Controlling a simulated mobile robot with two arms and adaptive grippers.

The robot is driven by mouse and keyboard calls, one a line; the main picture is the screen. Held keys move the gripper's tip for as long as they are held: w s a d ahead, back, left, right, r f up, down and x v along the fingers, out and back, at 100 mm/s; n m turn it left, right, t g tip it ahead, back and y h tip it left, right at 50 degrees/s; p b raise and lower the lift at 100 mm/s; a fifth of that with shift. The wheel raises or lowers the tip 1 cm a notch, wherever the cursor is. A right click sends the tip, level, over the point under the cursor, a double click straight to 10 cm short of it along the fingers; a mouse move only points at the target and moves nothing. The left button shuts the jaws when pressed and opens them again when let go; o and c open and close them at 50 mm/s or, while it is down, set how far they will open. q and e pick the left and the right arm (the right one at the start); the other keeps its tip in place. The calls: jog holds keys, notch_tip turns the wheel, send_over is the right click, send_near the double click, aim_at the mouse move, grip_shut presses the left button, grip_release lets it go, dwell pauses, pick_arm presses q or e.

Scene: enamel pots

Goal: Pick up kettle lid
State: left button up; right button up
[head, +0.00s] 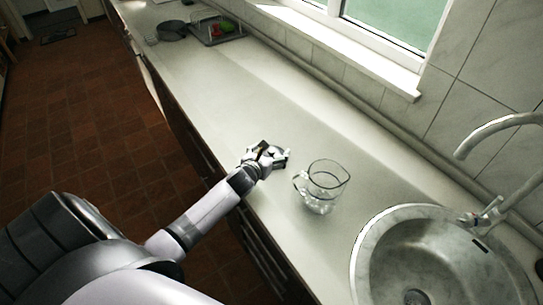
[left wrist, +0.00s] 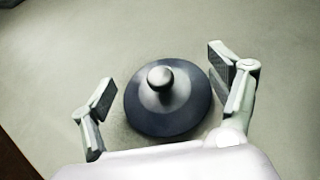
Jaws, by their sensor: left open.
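The kettle lid (left wrist: 166,101) lies on the counter in the left wrist view, a dark round disc with a grey dome and a ball-shaped knob (left wrist: 160,78) on top. My left gripper (left wrist: 161,88) is open, with one finger on each side of the lid and gaps between the fingers and the knob. In the head view my left gripper (head: 272,153) is low over the counter, left of a glass jug. The lid is hidden or too small to make out there. My right gripper is not in view.
A clear glass jug (head: 323,187) stands on the counter (head: 225,105) just right of my left gripper. A round sink (head: 375,262) with a tap (head: 490,214) is at the right. A pan (head: 174,31) and a rack (head: 217,31) are far back. The counter between is clear.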

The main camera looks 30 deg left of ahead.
pick_arm(q)
jog(key=shift+c, duration=0.2)
jog(key=c, duration=1.2)
jog(key=shift+s+f, duration=0.1)
jog(key=shift+s, duration=0.1)
grip_shut()
